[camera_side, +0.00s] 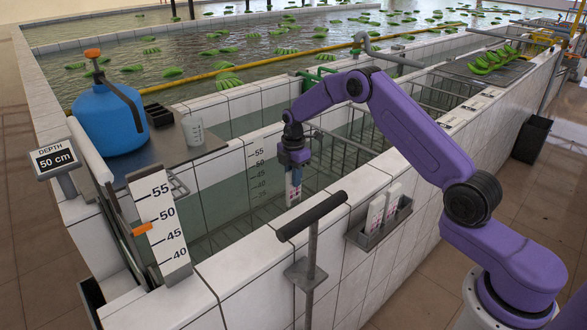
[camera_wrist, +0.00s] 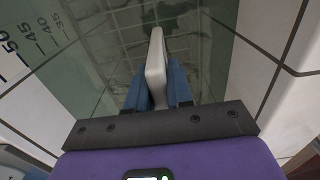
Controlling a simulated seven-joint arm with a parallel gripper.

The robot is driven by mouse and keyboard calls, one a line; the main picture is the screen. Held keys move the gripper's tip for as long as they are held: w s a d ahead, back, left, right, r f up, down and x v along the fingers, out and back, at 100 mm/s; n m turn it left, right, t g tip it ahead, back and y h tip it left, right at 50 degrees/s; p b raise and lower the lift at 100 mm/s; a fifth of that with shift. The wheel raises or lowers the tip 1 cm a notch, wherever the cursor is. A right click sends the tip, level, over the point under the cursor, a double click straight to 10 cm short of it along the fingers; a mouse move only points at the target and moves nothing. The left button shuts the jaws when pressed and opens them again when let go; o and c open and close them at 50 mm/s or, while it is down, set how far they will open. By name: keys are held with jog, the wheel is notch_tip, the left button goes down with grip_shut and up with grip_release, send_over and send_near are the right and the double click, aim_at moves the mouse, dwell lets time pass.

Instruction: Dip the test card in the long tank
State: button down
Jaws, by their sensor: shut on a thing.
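My gripper (camera_side: 296,172) points down inside the long tank (camera_side: 255,270), below the level of its white tiled rim. It is shut on the test card (camera_side: 293,194), a pale slab with pinkish marks that hangs roughly upright below the fingers. In the wrist view the card (camera_wrist: 155,60) stands between the blue fingers (camera_wrist: 155,88), with greenish water and a tiled floor beyond. The card is apart from the tank walls. I cannot tell whether its lower end touches the water.
A depth display (camera_side: 57,160) reads 50 cm beside a scale board (camera_side: 160,222) with an orange marker. A T-handled post (camera_side: 312,235) stands at the near wall. A rack (camera_side: 378,225) holds more cards. A blue jug (camera_side: 108,118) and a beaker (camera_side: 193,130) stand at left.

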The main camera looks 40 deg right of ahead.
aim_at(293, 189)
jog(key=shift+f, duration=2.5)
jog(key=shift+r, duration=0.1)
notch_tip(293, 189, up, 21)
dwell(0.9)
